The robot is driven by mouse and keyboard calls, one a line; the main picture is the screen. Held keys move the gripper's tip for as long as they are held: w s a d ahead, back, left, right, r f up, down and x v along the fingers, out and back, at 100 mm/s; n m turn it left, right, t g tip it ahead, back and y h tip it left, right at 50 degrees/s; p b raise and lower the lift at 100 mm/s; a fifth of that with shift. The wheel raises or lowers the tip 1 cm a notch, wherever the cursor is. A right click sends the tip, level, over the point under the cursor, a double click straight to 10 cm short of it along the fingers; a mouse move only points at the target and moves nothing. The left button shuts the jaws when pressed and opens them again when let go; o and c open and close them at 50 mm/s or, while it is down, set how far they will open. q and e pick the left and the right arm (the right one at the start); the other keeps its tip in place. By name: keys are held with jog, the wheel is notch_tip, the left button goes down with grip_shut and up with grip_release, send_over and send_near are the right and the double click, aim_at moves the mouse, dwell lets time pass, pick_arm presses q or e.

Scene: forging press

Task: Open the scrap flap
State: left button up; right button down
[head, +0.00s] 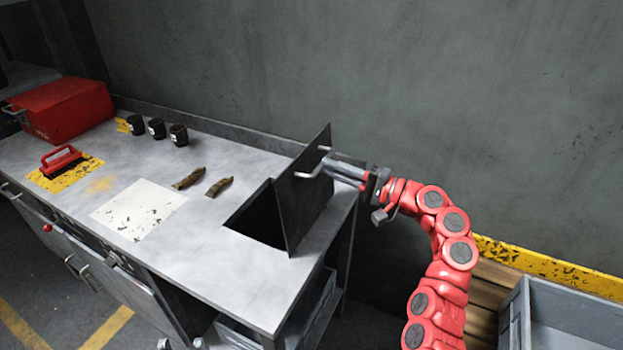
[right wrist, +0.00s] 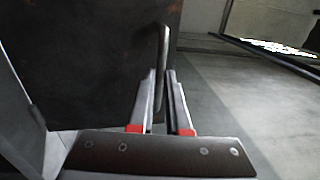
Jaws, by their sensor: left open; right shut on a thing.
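The scrap flap (head: 306,196) is a dark metal plate standing nearly upright at the right side of a dark rectangular opening (head: 258,216) in the bench top. A light bar handle (head: 313,167) sticks out from its face. My right gripper (head: 326,165) is shut on the handle. In the right wrist view the flap (right wrist: 95,60) fills the left and middle, and my right gripper's fingers (right wrist: 162,95) close around the dark handle bar (right wrist: 163,50). My left gripper is not in view.
On the bench top (head: 235,262) lie two brown scrap pieces (head: 188,178), a white plate (head: 138,209) and a red brush (head: 62,160). Three black cups (head: 157,128) and a red toolbox (head: 62,108) stand towards the back left. A grey crate (head: 565,320) is on a pallet at right.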

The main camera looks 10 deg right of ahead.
jog(key=s+d+f+t+y+b, duration=0.2)
jog(key=s+d+f+y+b, duration=0.1)
jog(key=d+b, duration=0.2)
jog(key=shift+s+d+b, duration=0.25)
jog(key=shift+s+b, duration=0.1)
jog(key=shift+b, duration=0.9)
jog(key=c, duration=0.9)
grip_release()
jog(key=b+v, duration=0.1)
jog(key=v, duration=1.1)
jog(key=shift+f, duration=0.1)
